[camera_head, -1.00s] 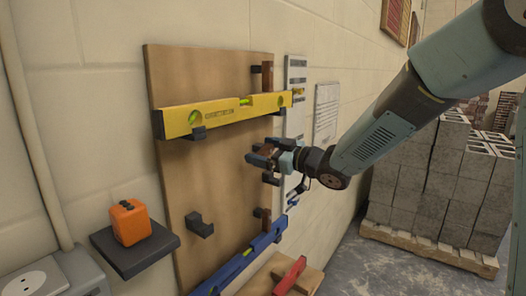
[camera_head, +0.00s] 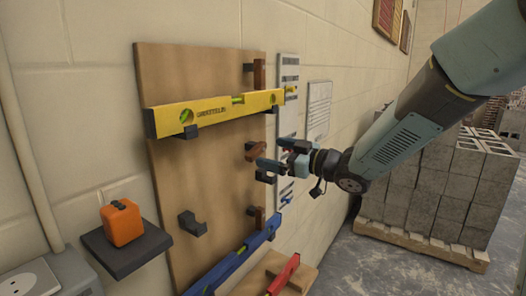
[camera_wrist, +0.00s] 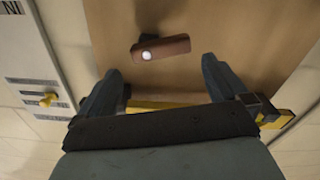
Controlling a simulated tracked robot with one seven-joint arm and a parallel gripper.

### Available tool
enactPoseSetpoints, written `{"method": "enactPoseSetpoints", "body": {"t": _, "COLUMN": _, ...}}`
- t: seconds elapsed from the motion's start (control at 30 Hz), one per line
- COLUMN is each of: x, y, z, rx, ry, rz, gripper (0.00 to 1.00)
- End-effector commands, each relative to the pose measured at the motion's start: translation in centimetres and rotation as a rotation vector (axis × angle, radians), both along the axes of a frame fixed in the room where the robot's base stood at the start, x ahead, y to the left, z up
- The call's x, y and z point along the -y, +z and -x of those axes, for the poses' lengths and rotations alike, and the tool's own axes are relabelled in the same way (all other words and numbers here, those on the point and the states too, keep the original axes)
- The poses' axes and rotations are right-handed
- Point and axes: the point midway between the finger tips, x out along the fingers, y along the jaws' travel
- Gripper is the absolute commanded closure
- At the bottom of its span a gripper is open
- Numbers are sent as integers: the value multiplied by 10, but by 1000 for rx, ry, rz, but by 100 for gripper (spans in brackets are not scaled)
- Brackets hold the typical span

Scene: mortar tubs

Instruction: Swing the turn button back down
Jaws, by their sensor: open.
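The middle turn button (camera_head: 257,151) is a small brown wooden bar on the tan board (camera_head: 210,165). It lies nearly crosswise, slightly tilted, unlike the upright brown bars above and below it. In the wrist view the turn button (camera_wrist: 168,47) shows with a pale screw head near one end. My gripper (camera_head: 262,172) is in front of the board, just below and right of the turn button in the head view. Its jaws are open and empty. In the wrist view the button lies just beyond and between the fingertips (camera_wrist: 162,66), apparently apart from them.
A yellow level (camera_head: 220,112) rests on hooks above; a blue level (camera_head: 240,262) hangs below. The upper bar (camera_head: 259,73) and lower bar (camera_head: 257,218) stand upright. An orange box (camera_head: 122,222) sits on a dark shelf at left. Stacked blocks (camera_head: 430,190) stand at right.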

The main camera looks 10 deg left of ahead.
Motion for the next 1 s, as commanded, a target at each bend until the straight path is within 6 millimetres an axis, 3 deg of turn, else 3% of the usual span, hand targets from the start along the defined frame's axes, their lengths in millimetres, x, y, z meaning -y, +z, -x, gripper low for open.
{"method": "enactPoseSetpoints", "body": {"t": 0.2, "x": 40, "y": 0, "z": 14, "rx": 1, "ry": -5, "rz": 1, "gripper": 0}}
{"method": "enactPoseSetpoints", "body": {"t": 0.4, "x": 64, "y": -1, "z": 24, "rx": 0, "ry": -3, "rz": 0, "gripper": 0}}
{"method": "enactPoseSetpoints", "body": {"t": 0.83, "x": 73, "y": -1, "z": 28, "rx": 0, "ry": -2, "rz": 0, "gripper": 0}}
{"method": "enactPoseSetpoints", "body": {"t": 1.0, "x": 75, "y": 3, "z": 18, "rx": 21, "ry": -42, "rz": 14, "gripper": 15}}
